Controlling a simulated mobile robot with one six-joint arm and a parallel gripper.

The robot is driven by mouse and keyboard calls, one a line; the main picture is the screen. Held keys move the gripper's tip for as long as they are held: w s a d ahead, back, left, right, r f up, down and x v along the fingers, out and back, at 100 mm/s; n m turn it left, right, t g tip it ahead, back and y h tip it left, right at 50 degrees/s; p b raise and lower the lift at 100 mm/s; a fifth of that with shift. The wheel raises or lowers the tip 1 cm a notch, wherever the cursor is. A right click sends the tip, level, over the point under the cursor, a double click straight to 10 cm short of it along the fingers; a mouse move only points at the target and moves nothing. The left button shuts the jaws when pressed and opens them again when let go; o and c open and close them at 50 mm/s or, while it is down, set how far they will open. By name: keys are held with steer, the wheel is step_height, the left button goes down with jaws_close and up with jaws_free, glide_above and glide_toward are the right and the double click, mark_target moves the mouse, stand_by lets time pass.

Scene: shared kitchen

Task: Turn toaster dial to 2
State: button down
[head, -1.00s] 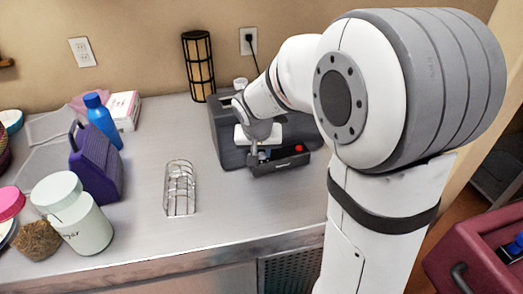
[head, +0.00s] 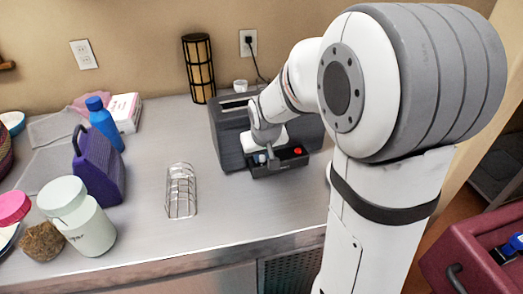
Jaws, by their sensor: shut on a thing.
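The dark grey toaster (head: 228,145) stands on the counter against the back wall, with its front control panel (head: 293,160) facing me. A red button (head: 298,151) shows on the right of the panel. My gripper (head: 271,161) reaches down from the right to the left part of the panel. It is shut on the toaster dial, which the fingers mostly hide. The dial's markings and setting cannot be read. My arm covers part of the toaster's top and right side.
A wire toast rack (head: 180,192) stands left in front of the toaster. Further left are a purple box-shaped container (head: 98,170), a blue bottle (head: 101,122) and a white jar (head: 88,225). A lamp (head: 199,70) stands behind. The counter between rack and toaster is clear.

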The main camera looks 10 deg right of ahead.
steer(key=shift+d+n+y, duration=0.1)
steer(key=shift+n+y, duration=0.2)
steer(key=shift+n, duration=0.5)
steer(key=c, duration=1.3)
jaws_free()
steer(key=shift+r, duration=0.15)
steer(key=v, duration=0.7)
steer(key=shift+s+d+r, duration=0.1)
steer(key=shift+s+r, duration=0.05)
steer(key=shift+r, duration=0.1)
steer(key=shift+r, duration=0.1)
